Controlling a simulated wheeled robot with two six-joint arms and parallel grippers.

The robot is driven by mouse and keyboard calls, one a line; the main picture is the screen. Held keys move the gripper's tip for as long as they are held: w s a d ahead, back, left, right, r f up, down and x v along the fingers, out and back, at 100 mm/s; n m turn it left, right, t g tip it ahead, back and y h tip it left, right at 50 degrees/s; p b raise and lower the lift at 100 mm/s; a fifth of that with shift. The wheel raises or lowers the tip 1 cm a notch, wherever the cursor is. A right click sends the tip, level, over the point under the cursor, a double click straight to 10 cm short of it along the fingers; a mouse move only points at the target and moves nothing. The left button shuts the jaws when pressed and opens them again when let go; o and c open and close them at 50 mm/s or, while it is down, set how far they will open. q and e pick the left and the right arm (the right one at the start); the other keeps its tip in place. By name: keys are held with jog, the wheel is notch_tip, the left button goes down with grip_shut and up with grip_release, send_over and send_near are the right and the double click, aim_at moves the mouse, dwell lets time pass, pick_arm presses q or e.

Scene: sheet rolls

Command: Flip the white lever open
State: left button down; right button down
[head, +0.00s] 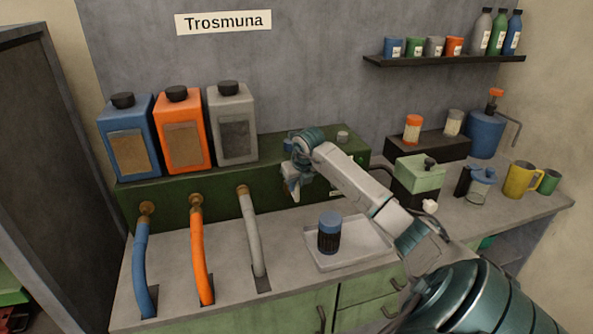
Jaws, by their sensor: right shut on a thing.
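My right gripper (293,190) is at the front face of the long green box, to the right of the grey hose. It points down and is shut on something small. The fingers and wrist cover most of what it holds, which appears to be the white lever. I cannot make out the lever's angle. My left gripper is not in view.
Blue (127,140), orange (183,133) and grey (232,125) jugs stand on the green box (190,190). Blue (141,265), orange (199,250) and grey (252,232) hoses hang below.

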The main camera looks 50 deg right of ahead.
jog(key=shift+a+f, duration=0.1)
jog(key=shift+f, duration=0.1)
jog(key=c, duration=1.4)
grip_release()
jog(key=shift+w, duration=0.1)
jog(key=shift+o, duration=0.2)
jog(key=shift+s+r, duration=0.2)
jog(key=shift+r, duration=0.35)
jog(key=b+v, duration=0.2)
jog(key=v, duration=0.7)
jog(key=shift+r+b, duration=0.3)
jog(key=shift+b, duration=0.1)
jog(key=shift+s, duration=0.1)
jog(key=shift+a, duration=0.1)
